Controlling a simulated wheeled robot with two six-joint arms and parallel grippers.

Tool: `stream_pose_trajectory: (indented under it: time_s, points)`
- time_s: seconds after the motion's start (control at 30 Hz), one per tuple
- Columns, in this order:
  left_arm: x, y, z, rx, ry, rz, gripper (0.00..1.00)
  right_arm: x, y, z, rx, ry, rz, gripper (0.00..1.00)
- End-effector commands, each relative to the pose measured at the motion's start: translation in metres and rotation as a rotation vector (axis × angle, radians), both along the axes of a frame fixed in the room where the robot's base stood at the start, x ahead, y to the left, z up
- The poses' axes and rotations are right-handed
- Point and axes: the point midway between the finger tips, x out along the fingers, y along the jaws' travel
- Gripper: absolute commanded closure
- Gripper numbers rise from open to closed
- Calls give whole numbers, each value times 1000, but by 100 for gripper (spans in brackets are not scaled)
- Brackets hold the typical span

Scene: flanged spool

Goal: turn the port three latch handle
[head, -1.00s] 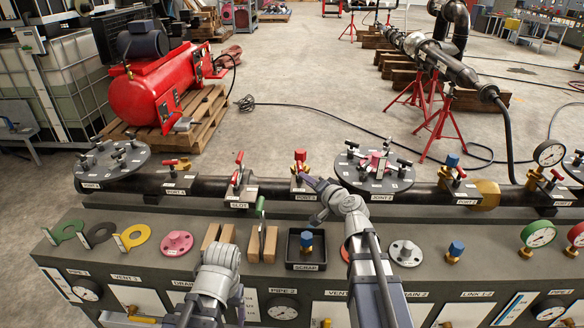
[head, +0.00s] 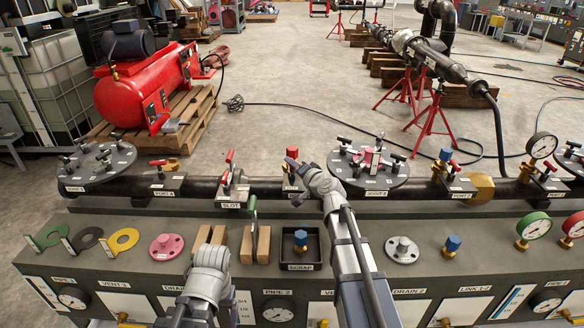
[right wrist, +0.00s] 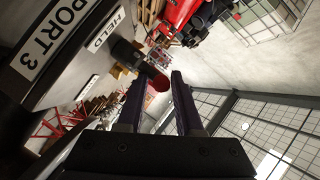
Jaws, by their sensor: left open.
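Port three (head: 297,188) sits on the dark pipe behind the bench, its label partly behind my right gripper. A red-topped fitting (head: 292,153) stands upright there; the latch handle is not clearly separable from it. My right gripper (head: 291,162) is at this port. In the right wrist view its fingers are apart, with a round red end (right wrist: 160,83) on a dark stem showing between their tips. It looks like the handle's end, but contact cannot be told. The PORT 3 plate (right wrist: 52,40) is at upper left. My left gripper (head: 208,305) is open and empty low over the bench front.
The slot latch (head: 230,175) stands left of port three, and the flanged joint 2 disc (head: 368,180) right. On the bench are a scrap tray (head: 318,262), wooden blocks (head: 263,245) and a pink flange (head: 167,247).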

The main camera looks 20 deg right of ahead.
Motion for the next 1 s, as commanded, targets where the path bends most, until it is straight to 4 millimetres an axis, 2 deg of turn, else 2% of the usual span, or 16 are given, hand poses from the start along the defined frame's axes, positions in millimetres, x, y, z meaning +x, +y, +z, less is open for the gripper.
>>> stream_pose_trajectory:
  time_s: [0.1, 0.33, 0.63, 1.0]
  points:
    - [0, 0, -2, 0, 0, 0, 20, 8, 2, -2, 0, 0, 0, 65]
    - [0, 0, -2, 0, 0, 0, 20, 8, 2, -2, 1, 0, 0, 66]
    - [0, 0, -2, 0, 0, 0, 20, 8, 2, -2, 0, 1, 1, 100]
    - [0, 0, -2, 0, 0, 0, 20, 7, 2, -2, 0, 1, -2, 100]
